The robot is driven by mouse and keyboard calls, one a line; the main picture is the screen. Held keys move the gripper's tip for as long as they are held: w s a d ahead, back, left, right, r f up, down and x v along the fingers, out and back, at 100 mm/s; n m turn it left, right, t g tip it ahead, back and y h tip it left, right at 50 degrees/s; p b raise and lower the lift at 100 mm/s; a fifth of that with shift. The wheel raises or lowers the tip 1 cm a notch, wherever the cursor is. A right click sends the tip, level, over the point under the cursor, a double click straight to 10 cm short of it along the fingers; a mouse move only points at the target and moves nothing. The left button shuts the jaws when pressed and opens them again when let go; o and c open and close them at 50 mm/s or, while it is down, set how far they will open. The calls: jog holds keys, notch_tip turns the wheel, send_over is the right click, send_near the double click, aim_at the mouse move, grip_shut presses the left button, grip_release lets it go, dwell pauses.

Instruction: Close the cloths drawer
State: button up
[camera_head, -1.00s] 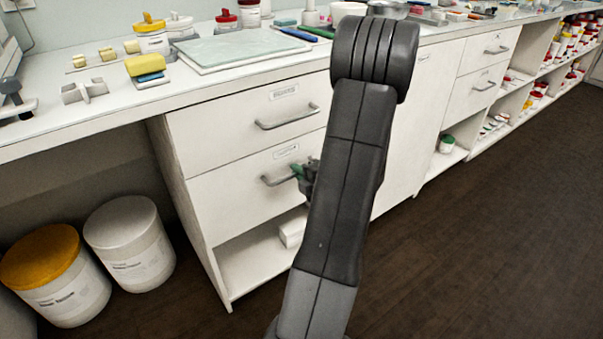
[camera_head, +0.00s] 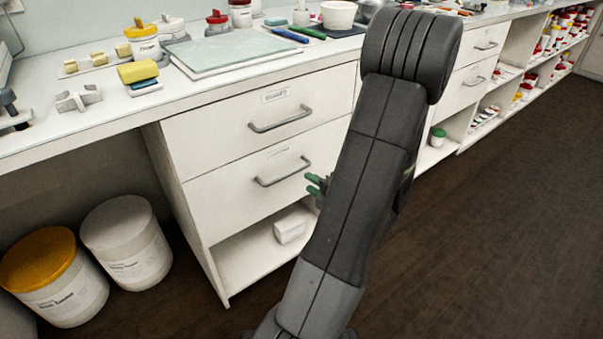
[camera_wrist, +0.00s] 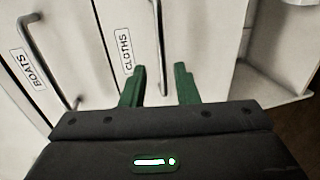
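The cloths drawer (camera_head: 230,198) is the white lower drawer under the counter, and its front looks flush with the cabinet. In the wrist view, the label on the cloths drawer (camera_wrist: 127,52) reads CLOTHS, and the handle (camera_wrist: 160,45) lies in line with the gap between my fingers. My gripper (camera_head: 313,184) has green fingers, spread apart and empty. It is just right of the handle in the head view, apart from it. The wrist view shows both fingers of my gripper (camera_wrist: 160,67) open.
The boats drawer (camera_head: 215,125) above looks shut. An open shelf below holds a white box (camera_head: 291,226). Two lidded tubs (camera_head: 127,243) stand on the floor at left. The counter (camera_head: 110,115) carries a board, sponge and jars. Dark floor at right is clear.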

aim_at(292, 173)
jog(key=shift+p+v, duration=0.35)
jog(key=shift+v, duration=1.45)
jog(key=b+x, duration=0.4)
jog(key=x, duration=0.9)
jog(key=shift+w+a+f, duration=0.15)
jog(key=shift+w, duration=0.05)
jog(key=shift+s+d+b, duration=0.15)
jog(key=shift+d+b, duration=0.05)
jog(key=shift+b, duration=0.25)
jog(key=shift+s+d, duration=0.4)
jog(key=shift+s, duration=0.2)
